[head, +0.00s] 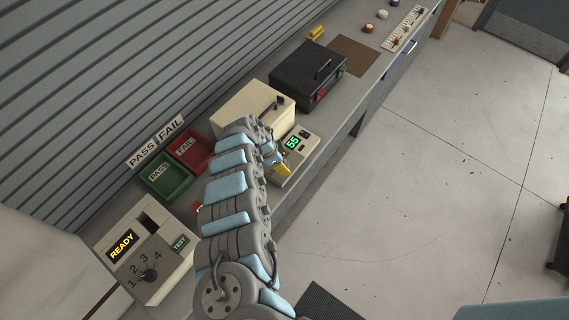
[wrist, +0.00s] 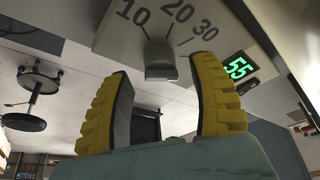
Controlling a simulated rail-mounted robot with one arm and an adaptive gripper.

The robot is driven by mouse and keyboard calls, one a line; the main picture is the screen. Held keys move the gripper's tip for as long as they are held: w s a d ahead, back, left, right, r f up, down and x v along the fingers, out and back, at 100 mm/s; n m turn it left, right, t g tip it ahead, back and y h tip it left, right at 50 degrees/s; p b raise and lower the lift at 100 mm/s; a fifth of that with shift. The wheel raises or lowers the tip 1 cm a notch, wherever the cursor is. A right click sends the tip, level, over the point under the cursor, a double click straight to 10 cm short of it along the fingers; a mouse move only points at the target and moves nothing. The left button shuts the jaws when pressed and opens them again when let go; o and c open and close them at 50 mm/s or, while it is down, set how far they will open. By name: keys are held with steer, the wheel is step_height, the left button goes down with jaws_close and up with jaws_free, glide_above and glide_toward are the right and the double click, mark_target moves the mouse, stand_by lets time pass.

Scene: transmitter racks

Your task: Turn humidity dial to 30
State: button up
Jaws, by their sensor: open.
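The humidity dial (wrist: 160,62) is a grey knob on a pale panel with the marks 10, 20 and 30 around it. I cannot tell which mark it points to. A green display (wrist: 238,68) beside it reads 55. In the head view the display (head: 292,142) sits on a pale box (head: 307,155) on the bench. My gripper (wrist: 163,72) is open, its two yellow fingers apart, with the knob between and just beyond the fingertips. Neither finger clearly touches it. In the head view my gripper (head: 281,166) is at the box, and my arm hides the dial.
A cream box (head: 245,106) and a black box (head: 303,76) stand behind on the bench. Red (head: 190,146) and green (head: 163,178) trays and a READY tester (head: 140,250) stand left. Open floor (head: 430,160) lies right of the bench.

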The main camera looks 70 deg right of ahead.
steer(key=shift+x, duration=1)
steer(key=shift+f, duration=0.1)
jaws_close()
